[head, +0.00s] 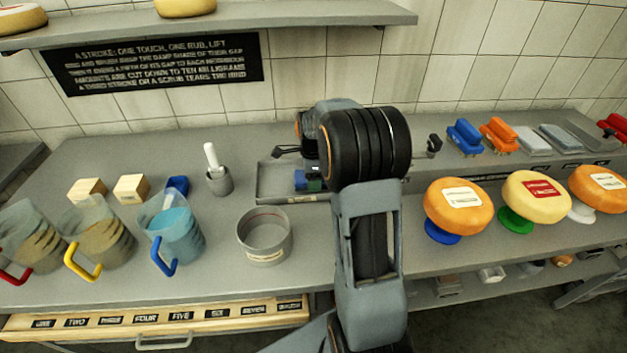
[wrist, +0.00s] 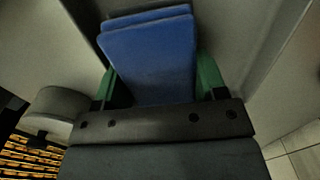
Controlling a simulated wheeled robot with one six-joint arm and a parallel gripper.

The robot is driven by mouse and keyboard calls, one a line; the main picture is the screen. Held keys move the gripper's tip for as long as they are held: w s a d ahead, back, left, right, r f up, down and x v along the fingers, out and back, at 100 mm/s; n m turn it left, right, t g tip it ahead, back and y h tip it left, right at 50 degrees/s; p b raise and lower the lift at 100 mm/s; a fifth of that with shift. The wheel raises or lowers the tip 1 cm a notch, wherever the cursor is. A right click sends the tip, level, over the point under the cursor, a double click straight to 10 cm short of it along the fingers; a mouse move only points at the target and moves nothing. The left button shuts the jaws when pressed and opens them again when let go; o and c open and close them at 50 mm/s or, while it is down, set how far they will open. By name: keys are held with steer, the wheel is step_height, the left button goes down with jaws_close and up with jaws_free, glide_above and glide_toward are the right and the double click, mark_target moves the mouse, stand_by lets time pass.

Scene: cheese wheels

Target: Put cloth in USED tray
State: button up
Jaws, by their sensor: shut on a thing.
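The folded blue cloth (wrist: 150,55) is between the green fingertips of my gripper (wrist: 158,82) in the wrist view, and the gripper is shut on it. In the head view a small part of the blue cloth (head: 300,179) shows beside a green fingertip, and my arm hides much of the gripper (head: 313,184). Both are over a shallow grey metal tray (head: 264,190) at the back middle of the bench. I cannot read a label on this tray. I cannot tell whether the cloth touches the tray floor.
A grey round tub (head: 264,248) and a mortar (head: 220,183) stand left of my arm. Clear jugs, one with a blue handle (head: 172,235), stand farther left. Cheese wheels on coloured stands (head: 455,205) are at right. Blue and orange brushes (head: 498,136) lie behind them.

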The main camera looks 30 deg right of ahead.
steer(key=shift+f, duration=0.8)
steer(key=shift+f, duration=0.2)
steer(key=o, duration=0.6)
